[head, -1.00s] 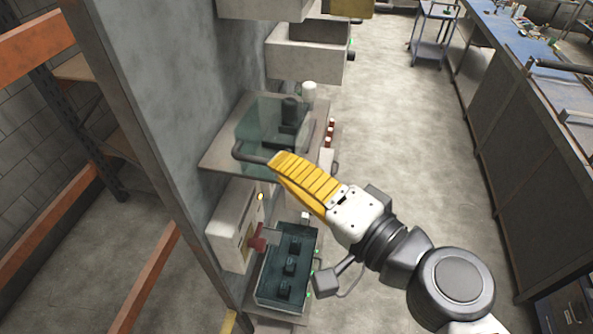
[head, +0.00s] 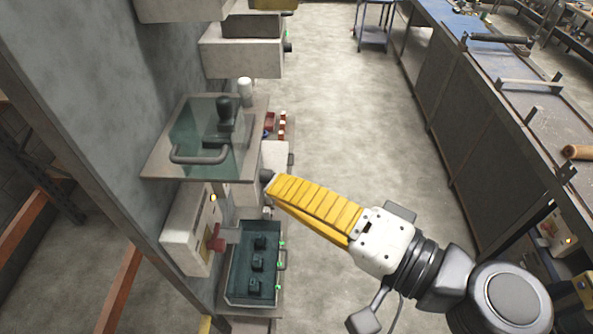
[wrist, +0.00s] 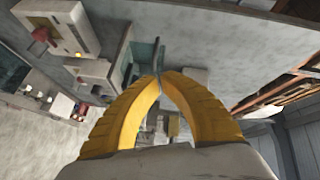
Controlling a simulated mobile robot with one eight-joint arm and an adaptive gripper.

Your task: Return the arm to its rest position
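My gripper (head: 270,184) has yellow ribbed fingers on a white wrist and dark arm links. In the head view it points left, toward the wall-mounted fixtures. In the wrist view the two yellow fingers (wrist: 160,77) curve together and their tips meet, with nothing seen between them. In the head view the fingertips appear just right of and below a shelf with a glassy green panel, a grey handle (head: 200,155) and a dark knob. I cannot tell the exact gap to these fixtures.
A grey wall panel (head: 120,100) carries a white box with a red knob (head: 190,230), a dark green tray (head: 255,260) and a white bin (head: 242,60). A long workbench (head: 470,120) runs along the right. The concrete floor between (head: 340,100) is clear.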

